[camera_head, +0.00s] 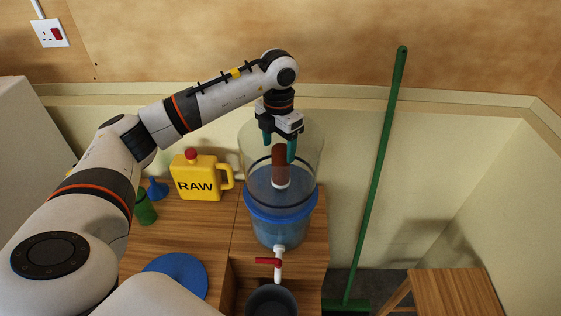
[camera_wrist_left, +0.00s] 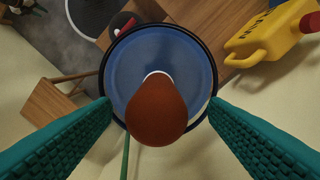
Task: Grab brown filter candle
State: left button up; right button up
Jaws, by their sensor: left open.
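The brown filter candle (camera_head: 279,163) stands upright on a white base inside the clear upper part of the water filter (camera_head: 309,160), above its blue lower container. In the left wrist view the candle's rounded brown top (camera_wrist_left: 157,115) lies between the fingers, nearer the camera than the blue floor around it. My left gripper (camera_head: 279,148) is open over the filter, its teal fingers reaching down around the candle's top. The fingers (camera_wrist_left: 158,112) show apart on both sides of the candle, with gaps. My right gripper is not in view.
A yellow RAW jug (camera_head: 200,178), a blue funnel (camera_head: 157,190), a green cup (camera_head: 145,208) and a blue disc (camera_head: 177,274) are on the wooden table (camera_head: 205,228). A red-handled tap (camera_head: 270,262) sits above a dark pot (camera_head: 271,300). A green broom (camera_head: 378,170) leans at the right.

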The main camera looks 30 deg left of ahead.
aim_at(282, 159)
pick_arm(q)
jog(key=shift+w+f, duration=0.2)
jog(key=shift+f, duration=0.1)
jog(key=f+p, duration=0.2)
jog(key=f, duration=0.1)
jog(key=f+p, duration=0.1)
jog(key=shift+w+d+f, duration=0.15)
jog(key=shift+d, duration=0.1)
jog(key=shift+f, duration=0.45)
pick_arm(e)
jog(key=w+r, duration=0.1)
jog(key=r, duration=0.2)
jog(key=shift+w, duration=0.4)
pick_arm(q)
jog(key=shift+c, duration=0.3)
jog(key=c, duration=1.2)
jog(key=shift+o, duration=0.2)
jog(key=shift+w, duration=0.1)
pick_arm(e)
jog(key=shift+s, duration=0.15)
pick_arm(q)
jog(key=shift+r, duration=0.15)
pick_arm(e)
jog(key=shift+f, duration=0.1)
